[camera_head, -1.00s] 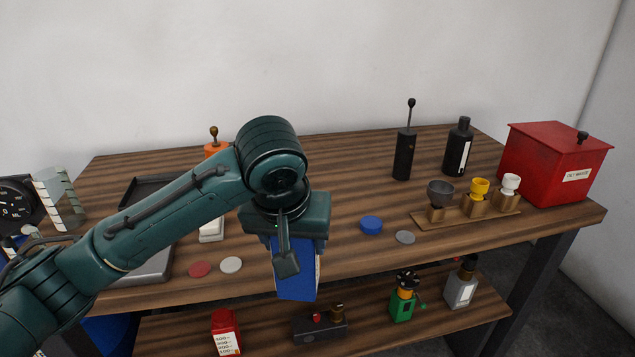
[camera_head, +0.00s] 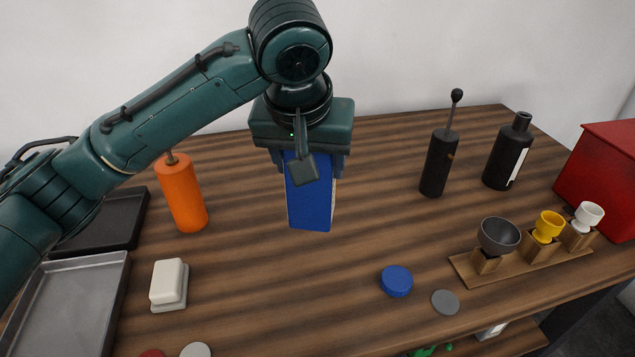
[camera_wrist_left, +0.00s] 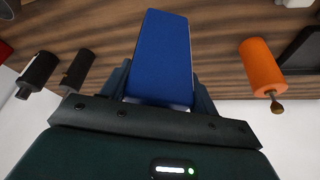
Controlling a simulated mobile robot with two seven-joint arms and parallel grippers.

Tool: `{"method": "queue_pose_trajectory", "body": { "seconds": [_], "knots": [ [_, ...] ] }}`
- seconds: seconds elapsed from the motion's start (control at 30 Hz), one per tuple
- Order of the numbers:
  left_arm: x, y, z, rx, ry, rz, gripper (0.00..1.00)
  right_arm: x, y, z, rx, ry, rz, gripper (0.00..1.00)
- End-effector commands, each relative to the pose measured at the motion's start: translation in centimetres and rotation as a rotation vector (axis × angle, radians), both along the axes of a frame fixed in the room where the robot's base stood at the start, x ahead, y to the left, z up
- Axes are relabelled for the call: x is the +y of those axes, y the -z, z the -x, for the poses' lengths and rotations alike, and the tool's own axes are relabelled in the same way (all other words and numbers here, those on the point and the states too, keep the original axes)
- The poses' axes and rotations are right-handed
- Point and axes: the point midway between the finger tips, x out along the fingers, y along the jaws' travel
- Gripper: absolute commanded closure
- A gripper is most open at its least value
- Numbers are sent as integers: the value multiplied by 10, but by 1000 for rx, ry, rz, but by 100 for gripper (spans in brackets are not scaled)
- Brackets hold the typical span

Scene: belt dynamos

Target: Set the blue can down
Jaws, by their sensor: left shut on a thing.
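The blue can (camera_head: 311,203) is a boxy blue container with a pale side edge, upright in the head view over the middle of the table (camera_head: 240,290). My left gripper (camera_head: 309,165) is shut on its upper part from above. In the left wrist view, the blue can (camera_wrist_left: 162,55) fills the space between the fingers (camera_wrist_left: 160,95). I cannot tell whether its base touches the tabletop. My right gripper is not in view.
An orange cylinder (camera_head: 182,195) and white block (camera_head: 168,284) stand left of the can, near metal trays (camera_head: 70,310). A black cylinder (camera_head: 438,165) and bottle (camera_head: 507,152) stand right. A blue disc (camera_head: 396,281) and cup rack (camera_head: 520,262) lie front right. Table around the can is clear.

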Motion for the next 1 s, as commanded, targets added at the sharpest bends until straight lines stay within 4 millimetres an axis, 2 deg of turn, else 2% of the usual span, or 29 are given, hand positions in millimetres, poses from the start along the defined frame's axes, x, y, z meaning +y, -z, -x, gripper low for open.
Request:
{"method": "queue_pose_trajectory", "body": {
  "seconds": [0.3,0.53,0.7,0.8,1.0],
  "knots": [
    [1,51,0,0,-1,-1,85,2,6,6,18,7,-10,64],
    [0,69,0,-1,-1,1,85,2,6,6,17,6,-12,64],
    [1,92,0,0,0,-1,85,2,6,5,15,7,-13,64],
    [0,98,0,-2,0,0,85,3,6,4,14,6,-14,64],
    [0,98,0,-2,0,1,85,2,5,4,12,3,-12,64]
  ]
}}
